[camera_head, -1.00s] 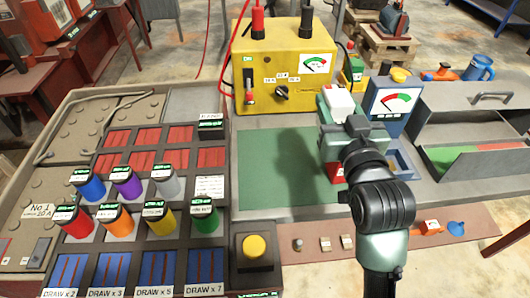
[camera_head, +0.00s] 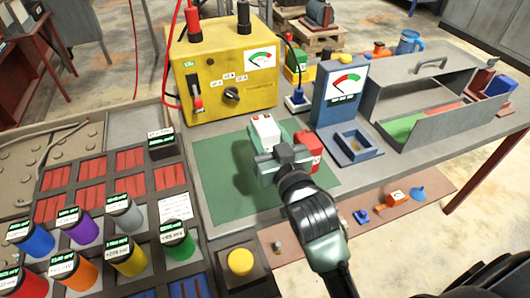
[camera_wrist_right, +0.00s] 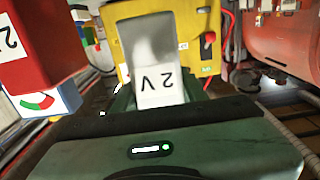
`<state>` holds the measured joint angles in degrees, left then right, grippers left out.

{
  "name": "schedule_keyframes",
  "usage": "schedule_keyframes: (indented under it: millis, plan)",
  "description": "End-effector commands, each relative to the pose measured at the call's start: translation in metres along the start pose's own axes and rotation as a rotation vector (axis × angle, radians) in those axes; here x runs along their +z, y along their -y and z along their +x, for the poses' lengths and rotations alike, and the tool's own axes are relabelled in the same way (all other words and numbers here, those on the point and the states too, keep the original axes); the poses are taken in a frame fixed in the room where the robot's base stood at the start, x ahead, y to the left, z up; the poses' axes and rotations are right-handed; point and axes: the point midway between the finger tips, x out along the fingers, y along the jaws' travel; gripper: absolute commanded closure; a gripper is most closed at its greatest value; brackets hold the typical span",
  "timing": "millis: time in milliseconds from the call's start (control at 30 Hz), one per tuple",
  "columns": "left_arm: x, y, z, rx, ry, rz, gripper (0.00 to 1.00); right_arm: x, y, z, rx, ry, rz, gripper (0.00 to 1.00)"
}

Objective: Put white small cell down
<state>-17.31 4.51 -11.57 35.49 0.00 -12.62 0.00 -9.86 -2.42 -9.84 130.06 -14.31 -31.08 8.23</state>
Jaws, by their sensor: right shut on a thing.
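The white small cell (camera_head: 265,130) shows its white top in the head view, over the right part of the green mat (camera_head: 225,175). In the right wrist view the white cell (camera_wrist_right: 160,70) carries a "2 V" label that reads upside down. My right gripper (camera_head: 282,158) is shut on it. The gripper hides the cell's lower part, so I cannot tell whether it touches the mat. A red cell (camera_head: 310,147) stands close to the gripper's right; it also shows in the right wrist view (camera_wrist_right: 35,45). My left gripper is not in view.
A yellow power box (camera_head: 225,75) stands behind the mat. A blue meter stand (camera_head: 340,95) with a small tray is to the right. A rack of coloured cylinders (camera_head: 120,215) and a yellow button (camera_head: 240,262) lie left and in front. The mat's left part is clear.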

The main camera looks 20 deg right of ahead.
Motion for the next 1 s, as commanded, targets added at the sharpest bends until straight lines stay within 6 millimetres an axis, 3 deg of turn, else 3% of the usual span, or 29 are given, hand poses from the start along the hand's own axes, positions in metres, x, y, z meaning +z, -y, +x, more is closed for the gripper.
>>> schedule_keyframes:
  millis: [233,500,967,1000]
  plan:
    - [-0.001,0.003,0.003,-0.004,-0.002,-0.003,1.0,0.017,0.0,0.0,0.0,-0.007,0.002,1.0]
    - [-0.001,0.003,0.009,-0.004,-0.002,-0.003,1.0,0.052,0.0,0.0,0.0,-0.006,0.001,1.0]
    - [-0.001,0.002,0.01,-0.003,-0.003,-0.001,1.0,0.059,0.0,0.0,0.0,-0.008,0.001,1.0]
    - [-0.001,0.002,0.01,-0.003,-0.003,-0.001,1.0,0.061,0.0,0.0,0.0,0.0,0.001,0.46]
